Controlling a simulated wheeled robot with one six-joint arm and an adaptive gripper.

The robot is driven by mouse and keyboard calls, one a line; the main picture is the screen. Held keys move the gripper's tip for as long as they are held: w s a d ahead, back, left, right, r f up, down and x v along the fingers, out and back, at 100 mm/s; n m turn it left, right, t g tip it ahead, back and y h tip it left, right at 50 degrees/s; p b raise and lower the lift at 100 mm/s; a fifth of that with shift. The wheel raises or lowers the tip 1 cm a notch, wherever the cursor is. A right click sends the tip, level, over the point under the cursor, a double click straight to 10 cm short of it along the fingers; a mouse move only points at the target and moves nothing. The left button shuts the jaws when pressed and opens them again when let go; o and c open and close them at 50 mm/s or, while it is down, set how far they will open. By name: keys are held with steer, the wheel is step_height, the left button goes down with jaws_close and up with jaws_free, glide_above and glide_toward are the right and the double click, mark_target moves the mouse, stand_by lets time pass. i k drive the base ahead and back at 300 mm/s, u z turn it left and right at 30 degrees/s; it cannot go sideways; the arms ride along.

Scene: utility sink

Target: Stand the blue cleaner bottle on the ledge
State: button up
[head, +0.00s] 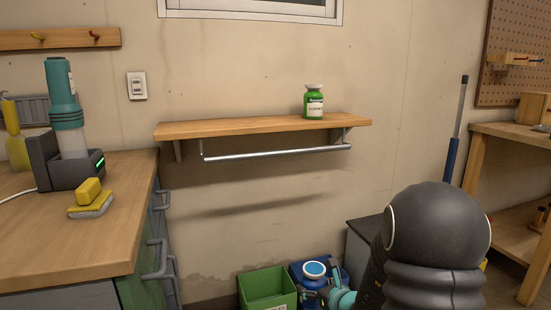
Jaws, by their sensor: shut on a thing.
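The blue cleaner bottle (313,281), with a pale rim around its blue cap, is at the bottom centre of the head view, upright as far as I can see. Its lower part is cut off by the frame. My gripper (322,294), with teal parts, is shut on the bottle from the right; its fingers are only partly visible. The ledge (220,128) is a wooden wall shelf with a metal rail beneath, well above the bottle in the picture. A green bottle (313,104) with a white label stands on its right part.
A green bin (266,288) and a blue container (334,270) are close by the held bottle. A wooden counter (115,230) with a charger and sponges is on the left. A workbench (510,135) is on the right. The ledge's left and middle are clear.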

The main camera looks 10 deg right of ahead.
mark_target(329, 116)
steer(key=z, duration=0.65)
steer(key=i, duration=1.5)
steer(key=z, duration=0.7)
